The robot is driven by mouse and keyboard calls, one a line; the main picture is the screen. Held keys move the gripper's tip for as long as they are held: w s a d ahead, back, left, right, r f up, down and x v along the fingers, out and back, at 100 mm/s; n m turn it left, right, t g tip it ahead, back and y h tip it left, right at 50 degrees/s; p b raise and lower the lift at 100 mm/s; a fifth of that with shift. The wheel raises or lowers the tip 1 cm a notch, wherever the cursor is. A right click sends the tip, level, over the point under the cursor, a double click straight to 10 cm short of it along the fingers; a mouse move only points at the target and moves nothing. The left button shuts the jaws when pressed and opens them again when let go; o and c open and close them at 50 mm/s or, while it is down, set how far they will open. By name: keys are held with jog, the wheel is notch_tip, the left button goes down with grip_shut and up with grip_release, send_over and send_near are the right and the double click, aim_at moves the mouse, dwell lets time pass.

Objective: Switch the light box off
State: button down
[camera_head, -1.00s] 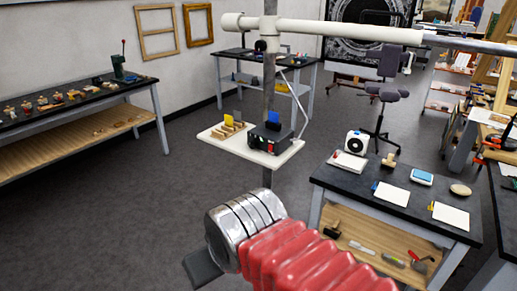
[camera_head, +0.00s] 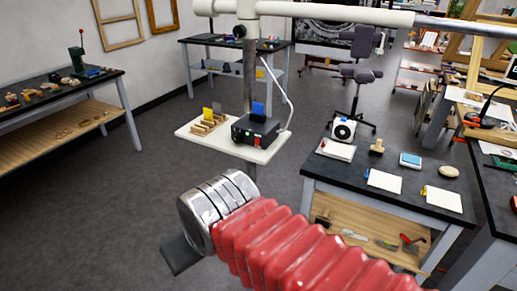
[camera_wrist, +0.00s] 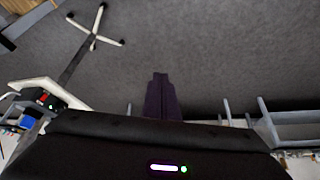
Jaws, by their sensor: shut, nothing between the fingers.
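A black box (camera_head: 255,131) with small red and green controls on its front sits on a white shelf (camera_head: 205,140) fixed to a pole. It may be the light box; I cannot tell for sure, nor whether it is lit. The box also shows at the left edge of the wrist view (camera_wrist: 38,97). My gripper (camera_wrist: 160,76) is shut and empty, pointing out over bare grey floor, apart from the box and shelf. In the head view my red-sleeved arm hides the floor in front, and the fingertips cannot be made out clearly.
Coloured cards in wooden holders (camera_head: 208,120) stand left of the box. A pale horizontal bar (camera_head: 330,12) crosses above. A black-topped table (camera_head: 335,178) with papers and tools stands to the right, a workbench (camera_head: 60,95) to the left. Floor between is clear.

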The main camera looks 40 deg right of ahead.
jog(key=w+d+f+m+t+y, duration=0.15)
jog(key=w+d+m+y, duration=0.25)
jog(key=w+m, duration=0.8)
jog(key=w+d+f+m+y, duration=0.3)
jog(key=w+d+m+y, duration=0.25)
jog(key=m, duration=1.15)
jog(key=w+d+f+m+t+h, duration=0.1)
jog(key=w+d+m+t, duration=0.2)
jog(key=d+m, duration=0.35)
jog(key=w+d+f+m+t+h, duration=0.1)
jog(key=w+d+m+t, duration=0.15)
jog(key=d+m, duration=0.4)
jog(key=s+d+f+m+t+h, duration=0.1)
jog(key=d+f+m+t+h, duration=0.1)
jog(key=d+m, duration=0.4)
jog(key=d+f+m+t+h, duration=0.3)
jog(key=d+m, duration=0.3)
jog(key=d, duration=0.9)
jog(key=shift+s+f+m+h, duration=0.3)
jog(key=shift+s+f+h, duration=0.05)
jog(key=shift+w+d, duration=0.1)
